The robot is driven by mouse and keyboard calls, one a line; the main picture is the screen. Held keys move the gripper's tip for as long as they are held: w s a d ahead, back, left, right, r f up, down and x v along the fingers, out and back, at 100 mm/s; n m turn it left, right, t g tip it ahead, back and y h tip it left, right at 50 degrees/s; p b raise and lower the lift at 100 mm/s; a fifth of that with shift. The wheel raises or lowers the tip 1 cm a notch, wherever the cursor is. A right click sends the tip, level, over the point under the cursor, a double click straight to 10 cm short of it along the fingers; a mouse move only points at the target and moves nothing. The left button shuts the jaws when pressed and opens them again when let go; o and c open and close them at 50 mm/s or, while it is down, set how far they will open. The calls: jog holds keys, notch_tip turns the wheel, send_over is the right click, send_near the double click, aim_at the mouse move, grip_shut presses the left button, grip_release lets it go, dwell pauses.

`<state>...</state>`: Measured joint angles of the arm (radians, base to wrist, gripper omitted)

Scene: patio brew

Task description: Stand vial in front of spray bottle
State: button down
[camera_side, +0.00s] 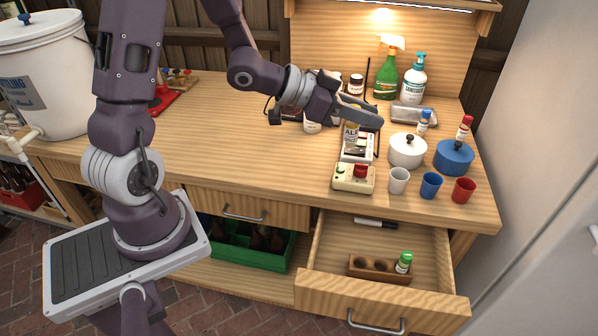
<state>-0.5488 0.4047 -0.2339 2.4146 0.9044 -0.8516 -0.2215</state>
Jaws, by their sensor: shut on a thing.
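The green spray bottle (384,76) with a white and orange trigger head stands upright at the back right of the bench. My gripper (368,119) is shut on a small container with a pale label (351,132), in front of and left of the spray bottle. The fingers hide its top; I cannot tell if it is a vial or if it touches the device below. Other vial-like things show: one blue-capped (424,122) behind the white pot, one red-capped (465,127) by the blue pot, and one green-capped (404,263) in the open drawer.
A white pump bottle (413,80) stands right of the spray bottle, with a grey tray (408,112) before them. A white pot (407,150), a blue pot (454,157) and several cups crowd the right. The bench's left-middle (220,120) is clear.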

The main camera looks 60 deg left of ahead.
jog(key=s+a+n+y, duration=0.2)
jog(key=s+a, duration=0.1)
jog(key=a, duration=1.1)
jog(key=shift+t, duration=0.3)
notch_tip(320, 180, down, 16)
jog(key=shift+s+r, duration=0.1)
jog(key=shift+r, duration=0.15)
jog(key=shift+f, duration=0.1)
jog(key=c, duration=1.2)
grip_release()
